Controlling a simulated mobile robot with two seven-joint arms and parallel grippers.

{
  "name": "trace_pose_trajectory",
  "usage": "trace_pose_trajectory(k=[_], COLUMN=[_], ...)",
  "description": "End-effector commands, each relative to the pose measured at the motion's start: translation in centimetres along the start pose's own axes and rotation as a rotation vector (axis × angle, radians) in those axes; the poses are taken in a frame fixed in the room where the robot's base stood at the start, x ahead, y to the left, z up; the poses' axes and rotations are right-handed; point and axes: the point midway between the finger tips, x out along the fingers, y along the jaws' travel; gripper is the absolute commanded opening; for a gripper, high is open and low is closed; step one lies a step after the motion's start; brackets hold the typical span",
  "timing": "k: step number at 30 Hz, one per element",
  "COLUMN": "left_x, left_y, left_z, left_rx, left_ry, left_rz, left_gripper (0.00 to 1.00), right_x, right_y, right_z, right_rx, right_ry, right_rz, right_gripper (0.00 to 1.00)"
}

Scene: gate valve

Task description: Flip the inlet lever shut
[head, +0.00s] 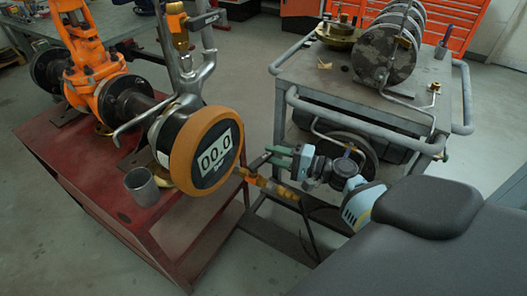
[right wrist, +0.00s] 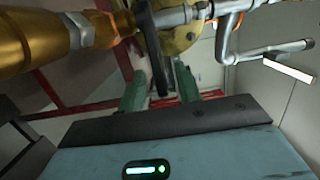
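My right gripper (head: 279,156) is at this lever, coming from the right. In the right wrist view the dark lever (right wrist: 157,55) reaches down between the two green fingers of my right gripper (right wrist: 158,82). The fingers stand apart, with a gap beside the lever; contact is not clear. The brass body (right wrist: 40,40) lies at the left there. My left gripper is out of view.
A red table (head: 100,190) carries an orange valve assembly (head: 95,65) and a grey cup (head: 141,186). Another lever (head: 204,18) is at the top. A grey cart (head: 340,88) with metal discs (head: 385,55) stands behind my right arm. Silver pipework (right wrist: 270,55) is close at the wrist's right.

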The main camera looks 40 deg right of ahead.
Motion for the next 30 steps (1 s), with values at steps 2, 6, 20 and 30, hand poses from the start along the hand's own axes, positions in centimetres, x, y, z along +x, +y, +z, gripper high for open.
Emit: trace_pose_trajectory(k=[2, 6, 20, 30], left_x=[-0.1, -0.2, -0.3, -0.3], left_y=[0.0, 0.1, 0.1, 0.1], left_z=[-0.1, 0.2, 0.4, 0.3], left_rx=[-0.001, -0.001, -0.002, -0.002], left_ry=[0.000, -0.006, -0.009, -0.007], left_rz=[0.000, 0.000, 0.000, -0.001], left_gripper=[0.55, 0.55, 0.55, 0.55], right_x=[1.3, 2.7, 3.5, 3.5], right_y=[-0.2, -0.1, 0.1, 0.1], right_z=[0.0, 0.0, 0.0, 0.0], right_rx=[0.001, 0.002, 0.001, 0.001], right_ry=[-0.001, 0.000, 0.000, 0.000], right_rz=[-0.002, -0.001, 0.001, 0.001], right_gripper=[0.34, 0.34, 0.27, 0.00])
